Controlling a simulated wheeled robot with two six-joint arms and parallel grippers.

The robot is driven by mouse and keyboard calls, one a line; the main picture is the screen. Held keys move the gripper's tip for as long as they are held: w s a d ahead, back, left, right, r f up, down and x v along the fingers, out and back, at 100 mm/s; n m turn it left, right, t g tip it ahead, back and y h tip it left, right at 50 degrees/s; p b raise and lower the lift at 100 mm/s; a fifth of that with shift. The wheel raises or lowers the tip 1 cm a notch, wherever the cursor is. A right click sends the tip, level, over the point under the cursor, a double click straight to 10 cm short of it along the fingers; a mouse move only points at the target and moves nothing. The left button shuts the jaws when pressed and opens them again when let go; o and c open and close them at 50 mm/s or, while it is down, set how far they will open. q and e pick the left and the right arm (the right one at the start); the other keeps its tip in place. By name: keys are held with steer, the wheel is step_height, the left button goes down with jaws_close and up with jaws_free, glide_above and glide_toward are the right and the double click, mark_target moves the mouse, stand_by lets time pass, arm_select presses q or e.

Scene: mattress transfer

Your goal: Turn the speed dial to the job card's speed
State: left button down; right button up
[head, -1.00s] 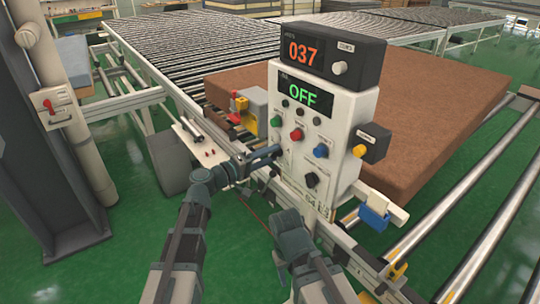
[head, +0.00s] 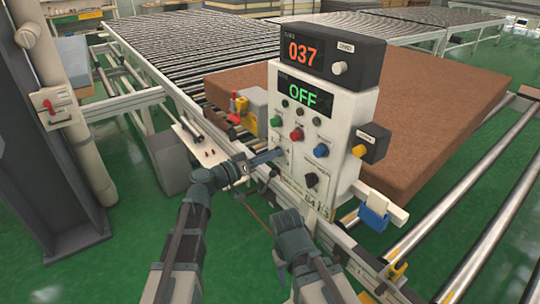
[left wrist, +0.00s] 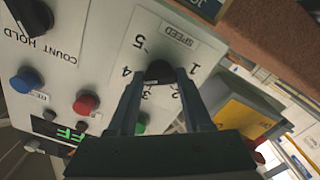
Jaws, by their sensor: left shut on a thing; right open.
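The white control box (head: 350,118) stands upright beside the conveyor. My left gripper (head: 274,156) is at the lower left of its front face. In the left wrist view its fingers are shut on the black speed dial (left wrist: 160,70), under the SPEED label (left wrist: 178,35). Digits 1 to 5 ring the dial; the fingers partly cover the lower ones. I cannot tell which digit the dial points to. A small printed card (head: 317,207) at the box's bottom edge reads about "64" and "L3"; I cannot tell if it is the job card. My right gripper (head: 281,262) is open and empty, low in front.
The box carries a red button (head: 296,135), a blue button (head: 321,150) and another black knob (head: 311,180). Its displays read 037 (head: 301,53) and OFF (head: 302,95). A brown mattress (head: 440,110) lies behind it. Green floor is clear at the lower left.

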arm_select(q)
steer(key=shift+s+f+m, duration=0.1)
steer(key=shift+m, duration=0.2)
steer(key=shift+c, duration=1.6)
jaws_free()
steer(key=v, duration=1.3)
steer(key=shift+s+a, duration=0.2)
steer(key=shift+a, duration=0.15)
